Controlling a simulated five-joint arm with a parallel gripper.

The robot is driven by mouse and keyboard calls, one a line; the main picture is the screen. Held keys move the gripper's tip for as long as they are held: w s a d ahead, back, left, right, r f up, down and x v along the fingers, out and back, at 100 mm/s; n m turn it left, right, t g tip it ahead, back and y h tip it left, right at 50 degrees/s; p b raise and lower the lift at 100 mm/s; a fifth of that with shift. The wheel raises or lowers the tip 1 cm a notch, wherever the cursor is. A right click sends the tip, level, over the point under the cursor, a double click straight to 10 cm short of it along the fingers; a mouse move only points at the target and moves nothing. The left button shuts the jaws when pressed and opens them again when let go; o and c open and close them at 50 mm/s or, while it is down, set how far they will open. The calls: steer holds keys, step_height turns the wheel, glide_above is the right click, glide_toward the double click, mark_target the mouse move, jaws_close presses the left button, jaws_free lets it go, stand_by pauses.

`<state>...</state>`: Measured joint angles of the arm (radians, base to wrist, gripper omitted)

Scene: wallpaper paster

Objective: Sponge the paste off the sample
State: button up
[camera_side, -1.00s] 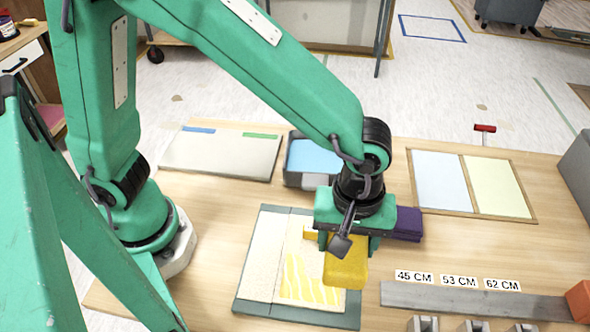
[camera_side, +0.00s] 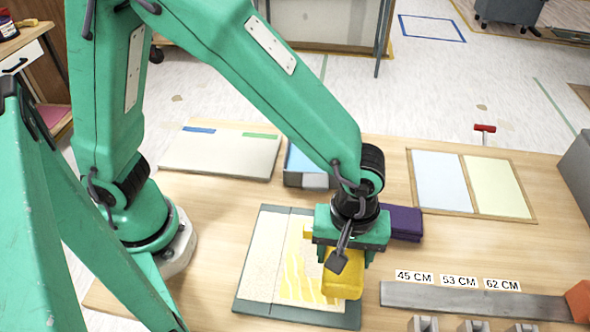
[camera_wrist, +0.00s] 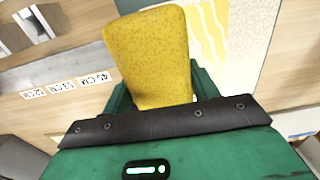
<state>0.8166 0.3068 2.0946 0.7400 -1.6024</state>
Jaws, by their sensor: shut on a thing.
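A yellow sponge (camera_side: 342,277) is held in my gripper (camera_side: 343,252), which is shut on it. The sponge also shows in the wrist view (camera_wrist: 150,57), sticking out from between the jaws of my gripper (camera_wrist: 155,98). The sample (camera_side: 265,255) is a pale sheet on a grey-green board (camera_side: 262,310). Yellow wavy paste streaks (camera_side: 302,282) lie on its right half. The sponge is over the right edge of the sample and hides part of it. I cannot tell whether it touches the surface.
A purple block (camera_side: 402,222) lies just behind and right of my gripper. A tray with blue inside (camera_side: 303,160) stands behind. A grey ruler bar (camera_side: 470,300) with length labels lies at front right. A framed two-panel board (camera_side: 442,180) lies at back right.

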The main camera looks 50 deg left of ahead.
mark_target(287, 269)
steer(key=shift+f, duration=1.25)
steer(key=shift+r, duration=2.75)
steer(key=shift+f, duration=4.25)
steer(key=s+a, duration=0.7)
steer(key=shift+r, duration=0.15)
steer(key=w+d, duration=0.7)
step_height(287, 269, up, 8)
steer(key=shift+r, duration=0.1)
